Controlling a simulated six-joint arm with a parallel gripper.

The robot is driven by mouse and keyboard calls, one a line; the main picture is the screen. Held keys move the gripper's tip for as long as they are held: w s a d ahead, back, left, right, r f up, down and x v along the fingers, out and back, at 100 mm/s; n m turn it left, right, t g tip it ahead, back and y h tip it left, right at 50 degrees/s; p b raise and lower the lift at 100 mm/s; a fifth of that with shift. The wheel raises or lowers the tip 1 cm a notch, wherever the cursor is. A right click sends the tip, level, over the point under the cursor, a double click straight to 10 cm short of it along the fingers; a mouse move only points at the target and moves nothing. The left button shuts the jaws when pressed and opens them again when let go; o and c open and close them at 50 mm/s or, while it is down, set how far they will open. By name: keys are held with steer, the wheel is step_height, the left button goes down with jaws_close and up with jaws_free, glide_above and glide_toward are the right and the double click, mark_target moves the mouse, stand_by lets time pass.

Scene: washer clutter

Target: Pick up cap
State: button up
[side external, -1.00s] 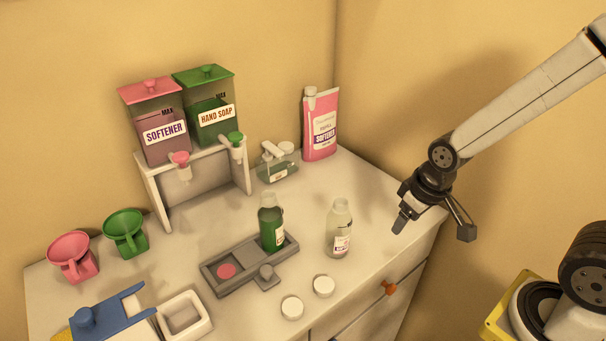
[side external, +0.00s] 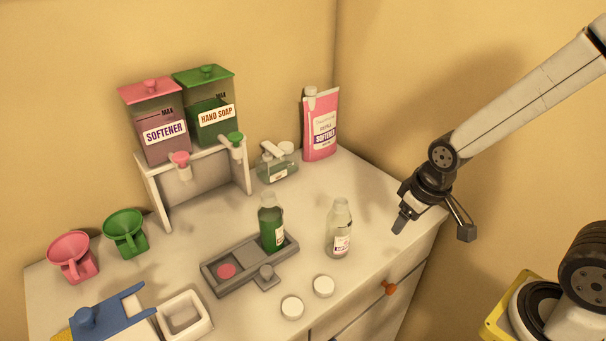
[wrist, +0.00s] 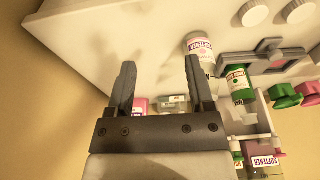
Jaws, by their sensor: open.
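Two white round caps lie flat on the white counter near its front edge: one cap (side external: 323,286) on the right and another cap (side external: 292,308) just left of it. In the wrist view they show at the top, one cap (wrist: 255,13) and the other cap (wrist: 299,11). My gripper (side external: 430,224) hangs beside the counter's right end, well right of the caps. In the wrist view my gripper (wrist: 158,80) has its two fingers spread apart with nothing between them.
A clear bottle (side external: 339,232) stands between my gripper and the caps. A green bottle (side external: 271,225) stands in a grey tray (side external: 240,284). A pink pouch (side external: 320,125) and dispensers (side external: 163,130) stand behind. An orange drawer knob (side external: 389,288) sticks out in front.

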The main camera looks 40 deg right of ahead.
stand_by(0.3)
steer(key=o, duration=0.4)
steer(key=shift+o, duration=0.2)
steer(key=shift+a, duration=0.1)
steer(key=w+a+f+n+y, duration=0.1)
steer(key=a+n, duration=0.4)
steer(key=a, duration=0.1)
steer(key=w+a+f+n+g+y, duration=0.1)
steer(key=w+a+f+n+y, duration=0.1)
steer(key=a+n, duration=0.3)
steer(key=w+a+f+n+y, duration=0.1)
steer(key=w+a+f+n, duration=0.1)
steer(key=a+n, duration=0.3)
steer(key=shift+w+a+f+n+g, duration=0.1)
steer(key=shift+a+n+g, duration=0.1)
steer(key=shift+a, duration=0.75)
steer(key=shift+a+f+n+g, duration=0.1)
steer(key=shift+a+n+g, duration=0.1)
steer(key=shift+a, duration=0.7)
steer(key=shift+y, duration=0.3)
